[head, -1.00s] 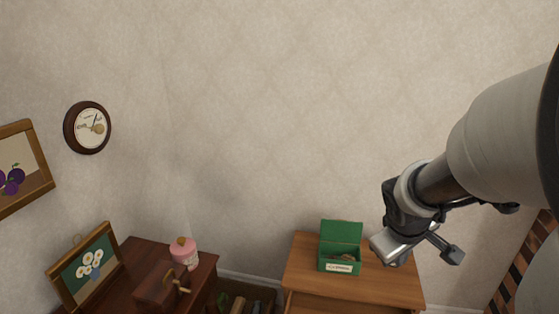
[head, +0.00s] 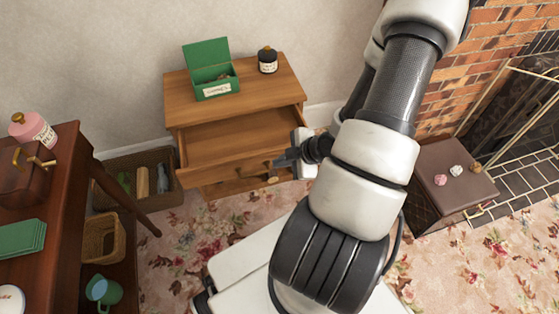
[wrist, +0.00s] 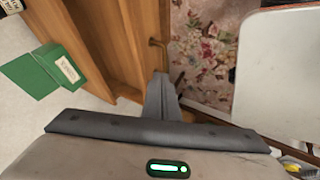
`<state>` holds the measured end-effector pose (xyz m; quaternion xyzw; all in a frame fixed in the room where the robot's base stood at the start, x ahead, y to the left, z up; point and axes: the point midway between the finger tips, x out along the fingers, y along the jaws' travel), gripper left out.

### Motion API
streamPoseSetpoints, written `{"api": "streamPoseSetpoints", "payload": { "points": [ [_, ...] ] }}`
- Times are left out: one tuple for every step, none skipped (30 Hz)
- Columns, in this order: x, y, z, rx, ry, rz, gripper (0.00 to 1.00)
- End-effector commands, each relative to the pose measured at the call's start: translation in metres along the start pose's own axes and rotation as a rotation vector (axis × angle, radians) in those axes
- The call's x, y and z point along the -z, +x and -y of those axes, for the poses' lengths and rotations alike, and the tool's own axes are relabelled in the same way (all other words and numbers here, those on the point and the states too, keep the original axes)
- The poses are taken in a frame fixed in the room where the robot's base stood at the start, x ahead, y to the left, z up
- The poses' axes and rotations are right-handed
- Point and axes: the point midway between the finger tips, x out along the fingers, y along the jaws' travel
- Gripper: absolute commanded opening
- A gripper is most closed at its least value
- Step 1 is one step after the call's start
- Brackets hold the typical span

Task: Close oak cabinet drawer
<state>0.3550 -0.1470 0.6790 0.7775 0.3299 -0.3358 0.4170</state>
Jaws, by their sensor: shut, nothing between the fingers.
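The oak cabinet (head: 180,96) stands against the wall in the head view, with its top drawer (head: 215,143) pulled out and its inside showing. The drawer front has a brass handle (head: 250,174). The drawer (wrist: 128,25) and handle (wrist: 155,43) also show in the wrist view. My gripper (head: 280,161) is shut and empty, at the right part of the drawer front. In the wrist view its fingers (wrist: 160,88) are close to the drawer front, just short of the handle. I cannot tell whether they touch the drawer.
A green box (head: 212,85) with its lid up and a dark jar (head: 267,60) stand on the cabinet top. A dark wood table (head: 65,165) is at left, with baskets by it. A brown chest (head: 455,185) stands by the brick fireplace at right. Flowered carpet lies in front.

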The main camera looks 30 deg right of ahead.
Motion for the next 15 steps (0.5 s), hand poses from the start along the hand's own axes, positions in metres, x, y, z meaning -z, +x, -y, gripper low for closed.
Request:
{"api": "streamPoseSetpoints", "payload": {
  "points": [
    [-0.001,0.016,0.003,0.003,0.000,-0.003,0.00],
    [-0.001,0.022,0.003,0.003,-0.002,-0.002,0.00],
    [-0.001,0.031,0.003,0.004,0.000,-0.002,0.00],
    [-0.001,0.038,0.003,0.003,0.001,-0.002,0.00],
    [-0.001,0.045,0.003,0.003,-0.001,-0.002,0.00],
    [-0.001,0.053,0.003,0.003,0.000,-0.002,0.00],
    [-0.001,0.060,0.003,0.003,0.000,-0.002,0.00],
    [-0.001,0.066,0.002,0.002,0.000,-0.001,0.00],
    [-0.001,0.073,0.003,0.003,0.000,-0.001,0.00],
    [-0.001,0.079,0.002,0.003,0.000,-0.001,0.00],
    [-0.001,0.079,-0.004,-0.002,0.000,0.001,0.00],
    [-0.001,0.081,-0.012,-0.003,-0.001,0.001,0.00],
    [-0.001,0.083,-0.017,-0.004,0.000,0.001,0.00],
    [-0.002,0.084,-0.020,-0.003,0.001,0.002,0.00],
    [-0.001,0.086,-0.024,-0.002,0.002,0.002,0.00]
  ]
}}
